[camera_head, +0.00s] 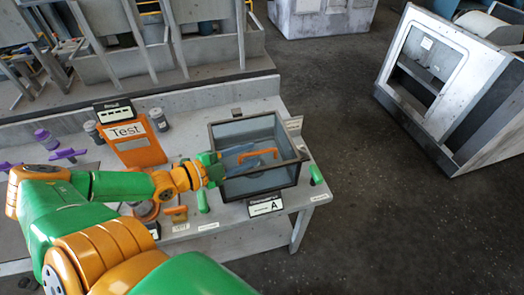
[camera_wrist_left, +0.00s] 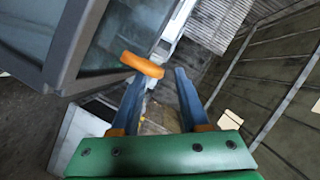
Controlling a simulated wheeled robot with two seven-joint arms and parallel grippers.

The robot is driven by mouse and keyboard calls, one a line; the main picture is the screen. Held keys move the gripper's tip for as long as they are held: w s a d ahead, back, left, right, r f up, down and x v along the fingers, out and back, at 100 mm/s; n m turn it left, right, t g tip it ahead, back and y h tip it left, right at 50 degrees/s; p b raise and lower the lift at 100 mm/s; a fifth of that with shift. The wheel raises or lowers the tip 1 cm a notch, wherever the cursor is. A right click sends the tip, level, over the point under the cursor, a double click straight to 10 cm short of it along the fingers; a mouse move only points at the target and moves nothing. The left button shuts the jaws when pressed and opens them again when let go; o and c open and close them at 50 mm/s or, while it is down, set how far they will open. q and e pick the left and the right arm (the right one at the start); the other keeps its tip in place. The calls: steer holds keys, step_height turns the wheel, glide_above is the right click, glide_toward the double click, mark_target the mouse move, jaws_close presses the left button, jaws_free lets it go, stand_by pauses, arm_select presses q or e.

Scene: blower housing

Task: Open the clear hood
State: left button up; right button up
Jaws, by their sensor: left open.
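The clear hood (camera_head: 290,172) is a see-through, grey-framed box on the right end of the bench, with an orange handle (camera_head: 262,155). In the left wrist view its grey frame (camera_wrist_left: 76,45) fills the upper left, and the orange handle (camera_wrist_left: 141,64) sticks out from it. My left gripper (camera_head: 243,153) reaches in from the left and overlaps the hood in the head view. In the left wrist view its two blue fingers (camera_wrist_left: 162,76) are apart and empty. The handle lies just beyond the left fingertip; I cannot tell if they touch. My right gripper is not in view.
An orange "Test" board (camera_head: 136,150) stands on the bench left of the hood. Green handles (camera_head: 202,200) stand nearby. A grey cabinet (camera_head: 455,90) stands at the right, with open floor (camera_head: 400,220) between.

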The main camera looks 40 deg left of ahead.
mark_target(251, 154)
arm_select(q)
steer(key=shift+w+d+f+b, duration=0.2)
steer(key=shift+w+f+b, duration=0.1)
steer(key=shift+w+b, duration=0.3)
steer(key=shift+w+d, duration=0.1)
steer(key=shift+w, duration=0.2)
steer(key=shift+w+d+f+b, duration=0.1)
steer(key=shift+w+d+b, duration=0.25)
steer(key=shift+w, duration=0.3)
steer(key=shift+s, duration=0.1)
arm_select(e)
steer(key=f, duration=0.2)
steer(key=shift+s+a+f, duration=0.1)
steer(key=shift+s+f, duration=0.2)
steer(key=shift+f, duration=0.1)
arm_select(q)
steer(key=shift+a, duration=0.1)
steer(key=shift+s, duration=0.1)
jaws_close()
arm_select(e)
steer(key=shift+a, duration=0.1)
